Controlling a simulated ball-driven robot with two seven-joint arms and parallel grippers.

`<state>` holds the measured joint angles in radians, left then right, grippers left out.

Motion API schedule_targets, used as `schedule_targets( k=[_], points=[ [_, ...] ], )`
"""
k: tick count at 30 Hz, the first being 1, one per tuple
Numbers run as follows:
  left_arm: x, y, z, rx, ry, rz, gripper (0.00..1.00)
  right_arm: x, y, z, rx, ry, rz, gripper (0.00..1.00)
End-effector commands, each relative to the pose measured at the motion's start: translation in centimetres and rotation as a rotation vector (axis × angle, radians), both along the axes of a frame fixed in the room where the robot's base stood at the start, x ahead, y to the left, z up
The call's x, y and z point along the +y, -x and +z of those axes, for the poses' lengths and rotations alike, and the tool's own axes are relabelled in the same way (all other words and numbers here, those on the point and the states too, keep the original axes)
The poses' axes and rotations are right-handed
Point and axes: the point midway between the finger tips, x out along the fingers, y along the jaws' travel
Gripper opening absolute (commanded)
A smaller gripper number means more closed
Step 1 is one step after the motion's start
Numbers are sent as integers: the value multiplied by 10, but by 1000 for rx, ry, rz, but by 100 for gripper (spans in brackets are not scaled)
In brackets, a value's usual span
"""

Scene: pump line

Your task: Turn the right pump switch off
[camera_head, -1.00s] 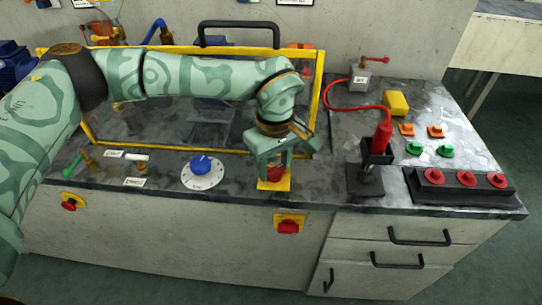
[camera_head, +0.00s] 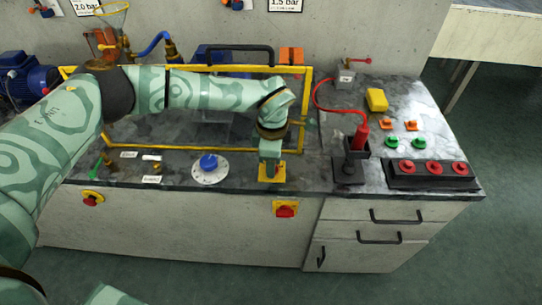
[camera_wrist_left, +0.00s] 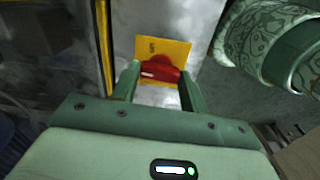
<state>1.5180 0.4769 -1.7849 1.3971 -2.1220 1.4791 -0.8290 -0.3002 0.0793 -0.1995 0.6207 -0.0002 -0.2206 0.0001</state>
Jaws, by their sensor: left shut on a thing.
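A red switch knob (camera_wrist_left: 158,68) sits on a yellow plate (camera_wrist_left: 174,48) with small lettering. In the head view the plate (camera_head: 272,177) is at the front edge of the dark worktop, just right of centre. My left gripper (camera_head: 270,168) points down over it and is shut on the red knob. In the wrist view the gripper's two green fingers (camera_wrist_left: 157,77) stand on either side of the knob. In the head view the gripper hides most of the knob. My right gripper is not in view.
Red-on-yellow switches are on the cabinet front, right (camera_head: 285,209) and left (camera_head: 91,199). A blue dial (camera_head: 208,162) is left of the gripper. A yellow-framed clear guard (camera_head: 307,100) stands behind. A black holder with a red handle (camera_head: 360,137) and a red-button box (camera_head: 402,178) are right.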

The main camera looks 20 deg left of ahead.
Motion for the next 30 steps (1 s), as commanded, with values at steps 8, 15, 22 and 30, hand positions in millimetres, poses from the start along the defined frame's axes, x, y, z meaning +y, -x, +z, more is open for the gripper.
schedule_targets(
  k=[8, 15, 22, 30],
  points=[
    [0, 0, 1, -1, 1, 73, 21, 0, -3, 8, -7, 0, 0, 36],
    [0, -1, 0, -1, 1, 87, 21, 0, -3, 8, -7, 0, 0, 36],
    [0, -1, 0, -1, 1, 87, 21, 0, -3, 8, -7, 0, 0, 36],
    [0, 0, 0, -1, 1, 86, 65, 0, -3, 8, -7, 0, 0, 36]
  ],
)
